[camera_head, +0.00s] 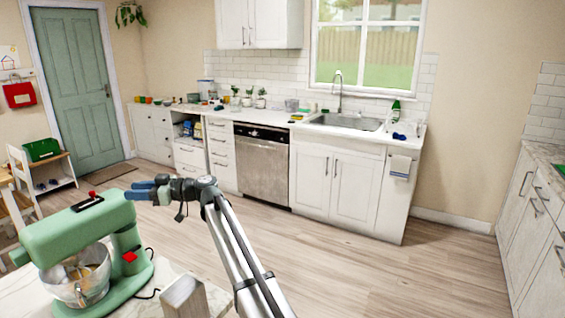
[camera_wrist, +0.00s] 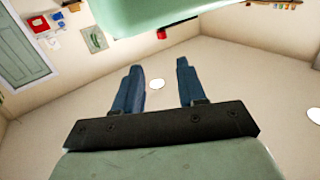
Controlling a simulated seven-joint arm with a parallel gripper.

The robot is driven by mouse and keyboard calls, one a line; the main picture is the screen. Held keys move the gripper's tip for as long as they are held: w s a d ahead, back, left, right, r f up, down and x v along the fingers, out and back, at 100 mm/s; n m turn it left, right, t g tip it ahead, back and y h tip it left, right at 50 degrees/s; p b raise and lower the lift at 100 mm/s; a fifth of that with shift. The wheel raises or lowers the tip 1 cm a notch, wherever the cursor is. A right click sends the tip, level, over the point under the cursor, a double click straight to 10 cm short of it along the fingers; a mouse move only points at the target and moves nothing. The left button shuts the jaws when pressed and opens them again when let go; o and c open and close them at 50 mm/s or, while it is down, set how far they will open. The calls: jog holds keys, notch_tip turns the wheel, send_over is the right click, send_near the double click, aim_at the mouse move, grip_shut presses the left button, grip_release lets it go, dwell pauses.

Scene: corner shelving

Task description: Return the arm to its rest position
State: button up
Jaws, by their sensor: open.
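My gripper (camera_head: 133,190) is at the end of my raised arm, left of the middle in the head view. Its blue fingers point left, beside the head of the green stand mixer (camera_head: 75,230); I cannot tell whether they touch it. In the wrist view my gripper (camera_wrist: 157,64) has its two fingers apart with nothing held between them. A pale green surface with a small red knob (camera_wrist: 161,34) fills the top of the wrist view, beyond the fingertips.
The mixer and its metal bowl (camera_head: 78,277) stand on a pale counter (camera_head: 190,268) at the lower left. Wooden floor (camera_head: 380,265) lies open to the right. The sink counter (camera_head: 265,117) runs along the back wall. A green door (camera_head: 80,85) is at the back left.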

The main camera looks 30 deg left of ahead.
jog(key=shift+f, duration=0.1)
